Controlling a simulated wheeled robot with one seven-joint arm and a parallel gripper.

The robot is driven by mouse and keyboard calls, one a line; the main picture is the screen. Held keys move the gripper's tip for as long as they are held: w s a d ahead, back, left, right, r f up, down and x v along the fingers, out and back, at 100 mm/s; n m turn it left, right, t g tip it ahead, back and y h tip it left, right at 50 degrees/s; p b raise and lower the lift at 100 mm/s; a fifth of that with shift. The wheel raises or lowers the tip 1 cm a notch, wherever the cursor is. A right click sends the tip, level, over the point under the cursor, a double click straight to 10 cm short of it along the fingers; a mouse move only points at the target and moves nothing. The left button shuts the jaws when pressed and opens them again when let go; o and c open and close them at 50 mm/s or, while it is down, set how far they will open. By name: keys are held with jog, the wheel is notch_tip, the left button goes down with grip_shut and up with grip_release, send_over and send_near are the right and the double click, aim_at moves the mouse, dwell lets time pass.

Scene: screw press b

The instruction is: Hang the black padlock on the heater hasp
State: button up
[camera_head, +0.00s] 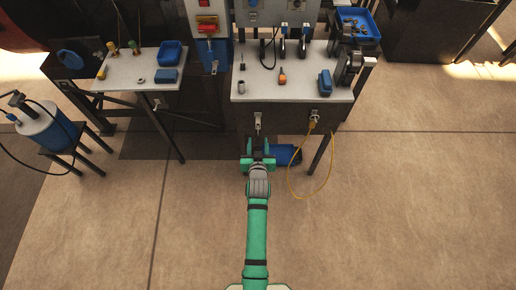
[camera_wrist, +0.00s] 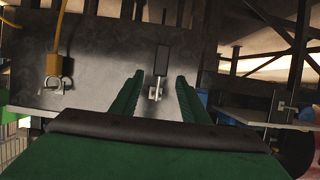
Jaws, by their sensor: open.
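My gripper (camera_head: 258,152) is open and empty, in front of the middle bench's front panel. In the wrist view its two green fingers (camera_wrist: 160,82) point at the panel, one on each side of a dark, narrow block, which looks like the black padlock (camera_wrist: 162,63). The block is at a small silver fitting (camera_wrist: 155,92) on the panel; the head view shows this fitting too (camera_head: 258,117). No finger contact is visible. A silver latch (camera_head: 214,67) on the blue cabinet left of the bench may be the heater hasp; I cannot tell for sure.
A yellow cable (camera_head: 332,160) hangs in a loop from a second hook (camera_head: 314,112) to the right. A blue cylinder (camera_head: 286,154) lies just right of my gripper. The bench top (camera_head: 300,90) holds tools. A smaller table (camera_head: 120,85) stands left. The front floor is clear.

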aim_at(258, 138)
jog(key=x, duration=0.6)
jog(key=shift+w+f, duration=0.15)
jog(key=shift+w, duration=0.15)
jog(key=shift+s, duration=0.1)
grip_shut()
